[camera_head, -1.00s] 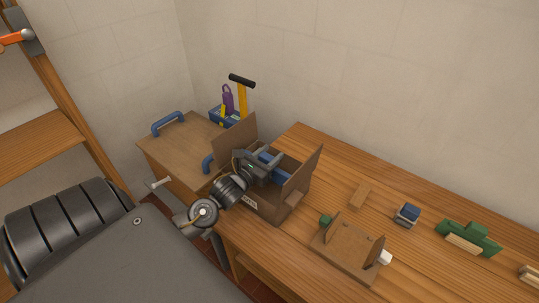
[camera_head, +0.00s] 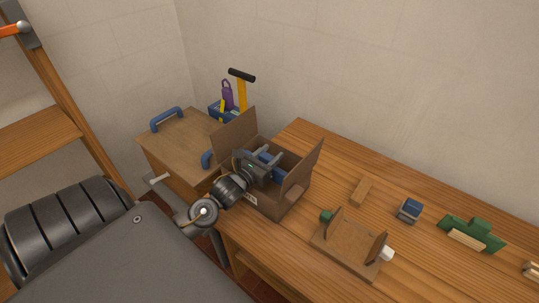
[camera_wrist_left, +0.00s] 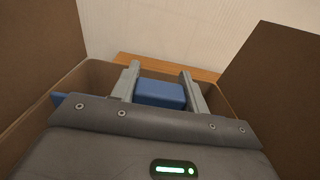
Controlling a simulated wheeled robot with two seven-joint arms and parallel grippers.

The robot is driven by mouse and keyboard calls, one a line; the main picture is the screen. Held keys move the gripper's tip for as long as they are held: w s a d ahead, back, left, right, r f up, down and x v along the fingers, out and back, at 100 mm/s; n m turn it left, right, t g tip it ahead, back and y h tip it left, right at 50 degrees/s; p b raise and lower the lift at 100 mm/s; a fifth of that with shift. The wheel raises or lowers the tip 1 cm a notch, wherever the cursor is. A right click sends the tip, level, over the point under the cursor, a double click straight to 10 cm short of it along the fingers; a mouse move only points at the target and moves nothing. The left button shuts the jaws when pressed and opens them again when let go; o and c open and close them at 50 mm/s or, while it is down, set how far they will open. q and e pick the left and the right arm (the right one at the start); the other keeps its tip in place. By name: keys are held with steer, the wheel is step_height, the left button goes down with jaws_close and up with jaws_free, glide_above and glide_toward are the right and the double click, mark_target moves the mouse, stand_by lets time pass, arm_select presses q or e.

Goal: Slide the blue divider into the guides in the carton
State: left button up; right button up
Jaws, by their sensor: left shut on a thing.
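The brown carton (camera_head: 292,203) stands open on the left end of the bench, with flaps raised on its left and right sides. My left gripper (camera_head: 275,158) reaches over the carton opening from the left and is shut on the blue divider (camera_head: 266,160). In the left wrist view, a blue block-like part of the divider (camera_wrist_left: 160,94) sits between the two grey fingers of the gripper (camera_wrist_left: 160,88). Another blue piece (camera_wrist_left: 64,99) shows at the left under the gripper body. The guides and the divider's lower part are hidden. My right gripper is not in view.
A wooden cart (camera_head: 185,143) with blue handles stands left of the carton. On the bench to the right are a brown fixture (camera_head: 345,250), a wooden block (camera_head: 362,191), a small blue-and-grey block (camera_head: 410,210) and a green object (camera_head: 472,234). The bench behind the carton is clear.

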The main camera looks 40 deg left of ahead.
arm_select(q)
steer(key=shift+r, duration=0.1)
steer(key=shift+r+p, duration=1.25)
steer(key=shift+f+b, duration=1.1)
steer(key=shift+f, duration=0.35)
steer(key=shift+r, duration=0.15)
steer(key=shift+r+p, duration=1.25)
steer(key=shift+p, duration=0.05)
